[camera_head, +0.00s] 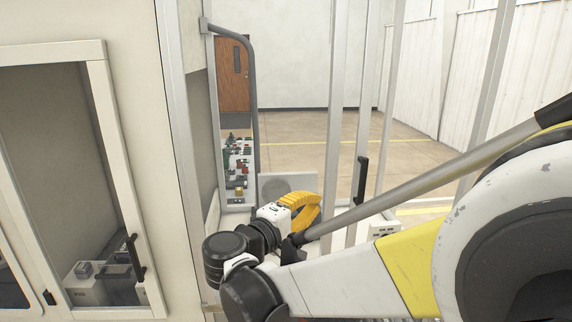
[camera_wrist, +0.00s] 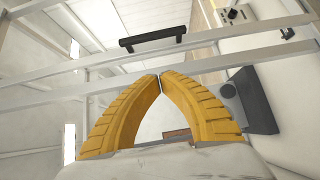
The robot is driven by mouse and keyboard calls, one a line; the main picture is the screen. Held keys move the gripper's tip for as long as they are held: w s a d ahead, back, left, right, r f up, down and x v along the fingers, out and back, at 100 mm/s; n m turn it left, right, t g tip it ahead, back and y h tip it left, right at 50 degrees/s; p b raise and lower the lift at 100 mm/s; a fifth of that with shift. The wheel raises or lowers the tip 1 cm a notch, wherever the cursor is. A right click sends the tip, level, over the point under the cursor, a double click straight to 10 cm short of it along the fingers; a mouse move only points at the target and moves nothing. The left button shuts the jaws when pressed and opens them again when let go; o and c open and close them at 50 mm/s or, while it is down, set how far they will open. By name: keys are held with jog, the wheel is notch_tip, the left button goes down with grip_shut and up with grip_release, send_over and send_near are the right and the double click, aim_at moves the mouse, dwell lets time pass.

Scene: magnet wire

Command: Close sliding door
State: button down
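The sliding door shows as pale metal framing, with a post (camera_head: 365,110) that carries a black vertical bar handle (camera_head: 361,180) right of centre in the head view. The doorway to its left stands open. In the wrist view the black handle (camera_wrist: 152,38) lies above the fingertips, mounted on a pale frame bar (camera_wrist: 205,37). My gripper (camera_head: 314,213) has yellow ribbed fingers and is left of and below the handle in the head view. In the wrist view the fingertips of my gripper (camera_wrist: 160,81) meet with nothing between them. It appears apart from the handle.
A cream cabinet wall with a framed window door (camera_head: 115,150) stands at left. A grey bent pipe (camera_head: 252,80) rises beside the opening. A panel with coloured parts (camera_head: 238,165) and a grey box (camera_head: 288,184) sit behind my gripper. Open floor (camera_head: 290,140) lies beyond.

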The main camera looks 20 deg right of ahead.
jog(key=b, duration=0.1)
send_near(350, 184)
jog(key=w+d, duration=0.1)
jog(key=w+d+r, duration=0.1)
jog(key=shift+w+r, duration=0.2)
jog(key=shift+w, duration=0.1)
jog(key=d, duration=0.3)
jog(key=shift+s+d+b, duration=0.3)
jog(key=shift+s+d, duration=0.1)
jog(key=shift+d, duration=0.35)
jog(key=s+d, duration=0.4)
jog(key=d, duration=0.8)
jog(key=s+d, duration=0.3)
jog(key=d, duration=0.9)
jog(key=s+d, duration=0.4)
jog(key=d, duration=0.8)
jog(key=shift+s, duration=0.35)
